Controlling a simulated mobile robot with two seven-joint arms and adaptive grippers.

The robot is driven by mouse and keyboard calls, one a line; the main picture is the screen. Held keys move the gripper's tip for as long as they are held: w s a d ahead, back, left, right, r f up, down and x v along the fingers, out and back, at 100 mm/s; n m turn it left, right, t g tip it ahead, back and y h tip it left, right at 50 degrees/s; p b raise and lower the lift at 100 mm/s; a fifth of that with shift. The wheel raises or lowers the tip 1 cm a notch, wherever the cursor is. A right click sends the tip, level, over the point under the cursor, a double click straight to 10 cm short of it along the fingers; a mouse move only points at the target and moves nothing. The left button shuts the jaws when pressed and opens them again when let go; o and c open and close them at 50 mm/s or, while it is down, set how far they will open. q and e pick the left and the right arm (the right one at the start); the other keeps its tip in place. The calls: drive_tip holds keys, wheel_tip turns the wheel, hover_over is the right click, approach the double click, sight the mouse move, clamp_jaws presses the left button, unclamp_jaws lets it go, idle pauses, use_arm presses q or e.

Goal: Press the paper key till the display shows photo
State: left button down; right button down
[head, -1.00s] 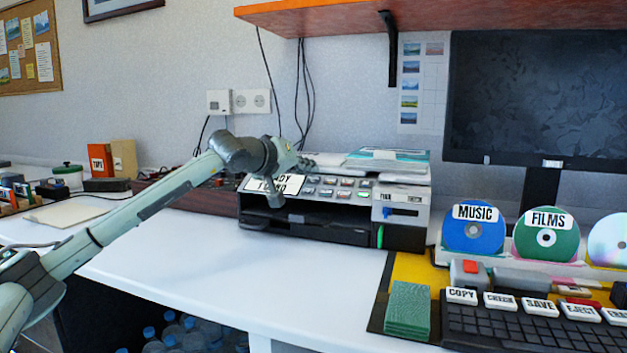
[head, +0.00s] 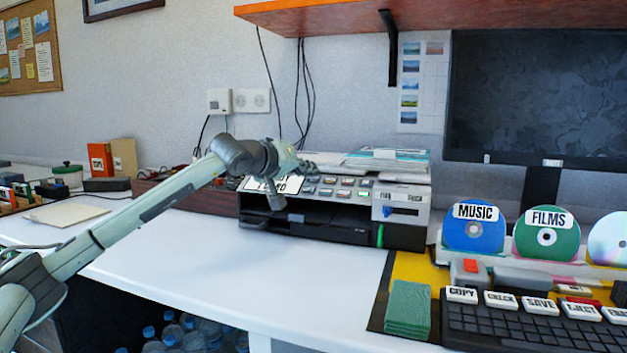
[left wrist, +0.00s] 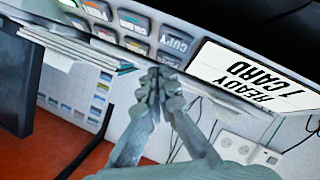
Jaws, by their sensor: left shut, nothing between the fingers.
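The printer (head: 345,232) stands against the wall, with a key panel (head: 345,187) and a white display (head: 262,184) on its sloping front. My left gripper (head: 276,205) is in front of the panel and hides part of the display. The shut, empty fingertips of my left gripper (left wrist: 160,78) are over the lower edge of the panel, near the COPY key (left wrist: 173,40). One key (left wrist: 168,60) is partly hidden by them. I cannot make out which key is the paper key, or whether the fingers touch one.
Papers (head: 385,158) lie on top of the printer. A keyboard (head: 530,325), green cards (head: 407,308) and labelled discs (head: 473,229) are to the right. An orange shelf (head: 340,18) hangs above. The white desk (head: 230,250) in front of the printer is clear.

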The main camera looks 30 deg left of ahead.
use_arm(q)
drive_tip(key=shift+w+f, duration=0.2)
drive_tip(key=shift+f, duration=0.2)
idle(0.6)
drive_tip(key=shift+r, duration=0.15)
drive_tip(key=shift+s+r, duration=0.4)
drive_tip(key=shift+r, duration=0.2)
drive_tip(key=shift+r, duration=0.1)
drive_tip(key=r, duration=0.1)
drive_tip(key=s+r+p, duration=0.2)
drive_tip(key=r, duration=0.1)
drive_tip(key=shift+s+d+r, duration=0.1)
drive_tip(key=shift+s+d, duration=0.05)
drive_tip(key=shift+d, duration=0.15)
idle(1.0)
